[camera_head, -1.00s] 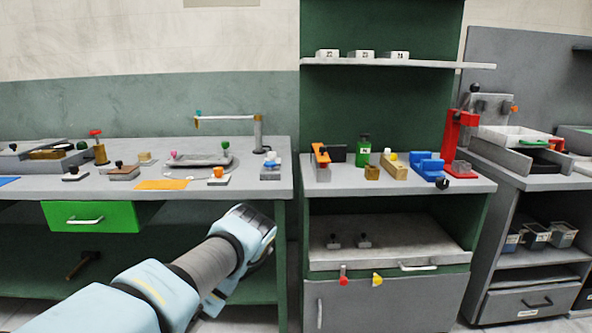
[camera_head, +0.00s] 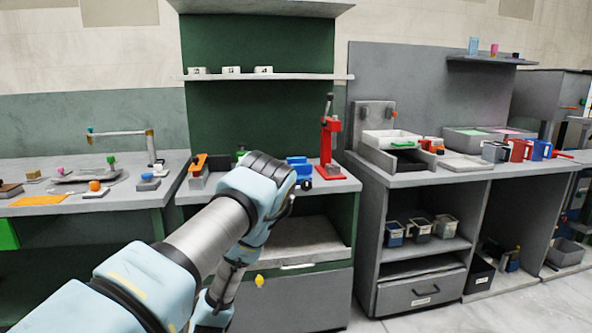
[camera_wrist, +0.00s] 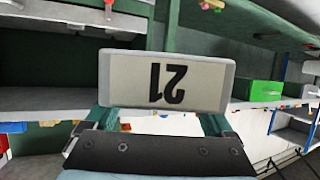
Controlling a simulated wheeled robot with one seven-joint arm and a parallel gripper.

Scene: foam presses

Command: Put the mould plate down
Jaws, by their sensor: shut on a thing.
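My gripper (camera_wrist: 160,120) is shut on the mould plate (camera_wrist: 167,80), a pale block with a grey rim. The plate shows the number 21 upside down in the wrist view and is held clear in front of the fingers, with nothing seen touching it below. In the head view my arm reaches to the middle and bends down; the gripper and held plate cannot be made out there. Three similar white numbered plates stand on the wall shelf (camera_head: 300,77) above the green-backed bench.
The bench (camera_head: 335,184) under the shelf carries a red press (camera_head: 329,145) and blue blocks (camera_head: 299,168). My arm hides part of it. A grey bench (camera_head: 400,178) with a white tray (camera_head: 391,138) stands to its right. A worktable (camera_head: 125,198) stands at left.

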